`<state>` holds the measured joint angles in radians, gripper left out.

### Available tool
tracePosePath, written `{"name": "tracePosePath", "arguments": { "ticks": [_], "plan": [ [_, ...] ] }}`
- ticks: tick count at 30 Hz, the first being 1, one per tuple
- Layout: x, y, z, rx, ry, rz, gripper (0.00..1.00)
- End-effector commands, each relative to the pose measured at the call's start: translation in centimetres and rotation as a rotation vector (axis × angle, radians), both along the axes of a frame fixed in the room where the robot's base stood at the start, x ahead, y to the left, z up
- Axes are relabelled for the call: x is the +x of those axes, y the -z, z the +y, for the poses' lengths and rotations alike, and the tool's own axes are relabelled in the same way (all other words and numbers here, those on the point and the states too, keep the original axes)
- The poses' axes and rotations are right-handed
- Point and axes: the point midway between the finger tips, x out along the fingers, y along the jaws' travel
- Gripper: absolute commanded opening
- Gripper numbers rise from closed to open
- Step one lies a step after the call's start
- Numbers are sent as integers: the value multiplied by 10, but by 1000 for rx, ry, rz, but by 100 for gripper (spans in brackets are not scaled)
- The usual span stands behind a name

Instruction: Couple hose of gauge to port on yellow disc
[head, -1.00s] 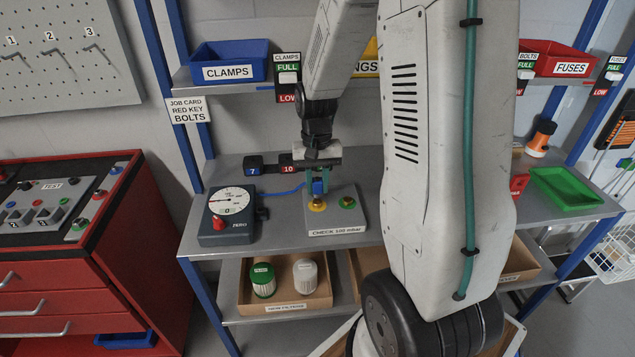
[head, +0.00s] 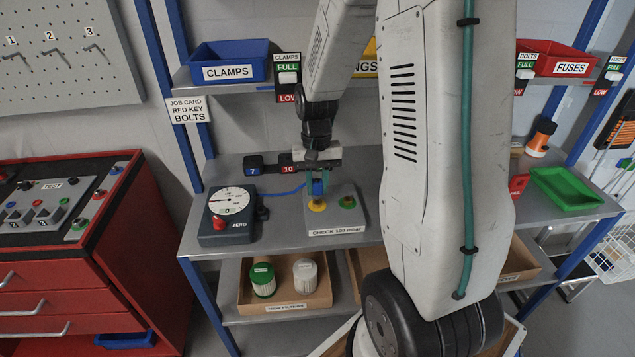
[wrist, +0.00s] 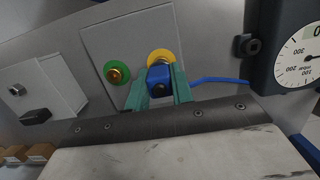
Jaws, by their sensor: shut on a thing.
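The gauge (head: 228,214) is a dark box with a round white dial at the left of the shelf; part of it shows in the wrist view (wrist: 292,50). Its blue hose (head: 285,193) runs right to a blue hose end (wrist: 160,76). My gripper (head: 317,186) is shut on this hose end and points down over the yellow disc (head: 317,206). In the wrist view the teal fingers (wrist: 160,88) flank the hose end, which covers part of the yellow disc (wrist: 160,54). The port there is hidden; I cannot tell whether the hose end is seated.
A green disc (head: 347,202) with a brass port is right of the yellow one on the same grey check block (head: 336,232). Dark blocks marked 7 (head: 253,166) and 10 (head: 287,163) stand behind. A bin with two filters (head: 284,300) is below.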

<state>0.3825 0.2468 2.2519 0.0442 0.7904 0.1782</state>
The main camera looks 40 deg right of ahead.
Motion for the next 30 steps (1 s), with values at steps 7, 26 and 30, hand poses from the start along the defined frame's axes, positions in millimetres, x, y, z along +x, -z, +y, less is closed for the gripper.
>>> {"name": "tracePosePath", "arguments": {
  "ticks": [7,26,30],
  "plan": [
    [0,6,0,0,0,0,1],
    [0,17,0,-1,0,-1,48],
    [0,17,0,0,0,0,48]
  ]
}}
